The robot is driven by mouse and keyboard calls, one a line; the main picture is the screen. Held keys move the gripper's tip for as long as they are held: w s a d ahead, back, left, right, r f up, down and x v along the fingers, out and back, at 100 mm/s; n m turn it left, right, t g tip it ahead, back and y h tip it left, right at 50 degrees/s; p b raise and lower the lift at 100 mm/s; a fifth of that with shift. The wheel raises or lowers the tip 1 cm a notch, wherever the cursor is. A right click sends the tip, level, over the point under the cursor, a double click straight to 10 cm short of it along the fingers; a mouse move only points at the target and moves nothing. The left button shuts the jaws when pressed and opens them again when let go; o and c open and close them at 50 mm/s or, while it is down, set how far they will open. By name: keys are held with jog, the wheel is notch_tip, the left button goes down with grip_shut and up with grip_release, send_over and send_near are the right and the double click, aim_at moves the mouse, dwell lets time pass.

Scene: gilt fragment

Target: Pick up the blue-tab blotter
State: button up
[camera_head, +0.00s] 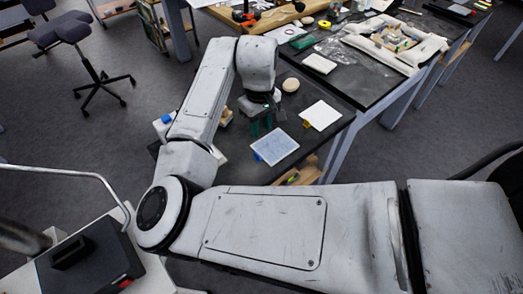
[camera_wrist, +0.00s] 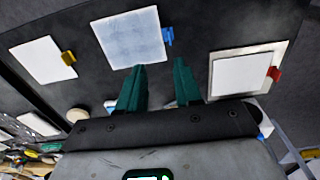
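The blue-tab blotter is a pale blue square sheet (camera_head: 275,147) near the front of the dark table, with a small blue tab at its left edge in the head view. In the wrist view the blotter (camera_wrist: 131,39) lies just beyond my fingertips, with its blue tab (camera_wrist: 168,36) on the right edge. My gripper (camera_wrist: 158,68) has two green fingers standing apart with a gap between them, and nothing shows in the gap. In the head view my gripper (camera_head: 262,128) is above the table beside the blotter's far-left side.
A white yellow-tab blotter (camera_head: 320,115) lies to the right. A red-tab blotter (camera_wrist: 240,74) on a pale tray shows in the wrist view. A round cream disc (camera_head: 290,85) lies behind. Several tools and a framed piece (camera_head: 395,42) occupy the far tables.

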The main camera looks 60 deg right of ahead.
aim_at(256, 154)
jog(key=f, duration=0.3)
jog(key=a+f+p, duration=0.1)
jog(key=f, duration=0.3)
jog(key=f+p, duration=0.1)
jog(key=f, duration=0.3)
jog(key=shift+w+a, duration=0.2)
jog(key=shift+w, duration=0.05)
grip_shut()
